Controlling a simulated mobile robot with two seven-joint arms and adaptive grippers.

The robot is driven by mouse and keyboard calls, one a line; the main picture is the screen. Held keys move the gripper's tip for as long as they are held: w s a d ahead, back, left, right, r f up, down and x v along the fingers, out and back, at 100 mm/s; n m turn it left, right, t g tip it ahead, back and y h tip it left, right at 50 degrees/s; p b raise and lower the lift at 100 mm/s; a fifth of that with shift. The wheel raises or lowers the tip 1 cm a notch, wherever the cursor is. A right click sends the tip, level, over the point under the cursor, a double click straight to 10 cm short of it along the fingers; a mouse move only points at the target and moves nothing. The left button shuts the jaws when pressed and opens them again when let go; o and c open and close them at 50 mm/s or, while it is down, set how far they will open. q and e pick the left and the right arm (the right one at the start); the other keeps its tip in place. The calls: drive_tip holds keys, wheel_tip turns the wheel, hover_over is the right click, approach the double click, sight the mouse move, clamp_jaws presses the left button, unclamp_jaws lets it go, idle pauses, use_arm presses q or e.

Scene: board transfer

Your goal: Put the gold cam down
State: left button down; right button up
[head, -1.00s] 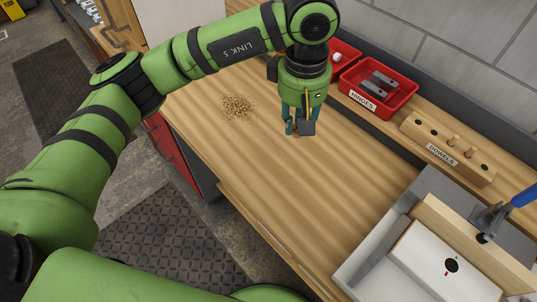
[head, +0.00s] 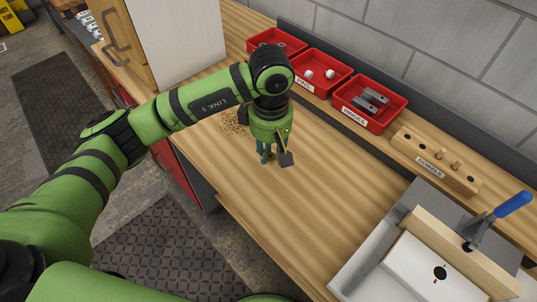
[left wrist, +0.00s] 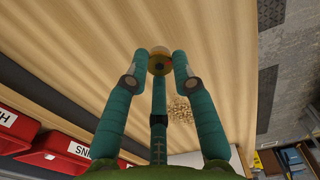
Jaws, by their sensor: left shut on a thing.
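The gold cam (left wrist: 160,62) is a small round gold piece with a dark centre, seen in the left wrist view between the tips of my teal fingers. My left gripper (left wrist: 158,75) is shut on it. In the head view my left gripper (head: 271,158) points down over the wooden bench (head: 310,205), right of and in front of a pile of wood shavings (head: 233,123). There the fingers mostly hide the cam. I cannot tell whether the cam touches the bench. My right gripper is not in view.
Red bins for pins (head: 320,88) and hinges (head: 350,118) stand along the back, beside a dowel block (head: 435,162). A clamped fixture with a white board (head: 425,265) and blue-handled clamp (head: 497,218) is at front right. The bench middle is clear.

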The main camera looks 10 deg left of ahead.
sight(269, 156)
use_arm(q)
drive_tip(key=shift+a+f, duration=0.2)
wheel_tip(269, 156, down, 3)
drive_tip(key=shift+f+p, duration=0.15)
drive_tip(key=shift+p, duration=0.7)
drive_tip(key=shift+f, duration=0.25)
drive_tip(key=shift+f, duration=0.2)
drive_tip(key=c, duration=1)
unclamp_jaws()
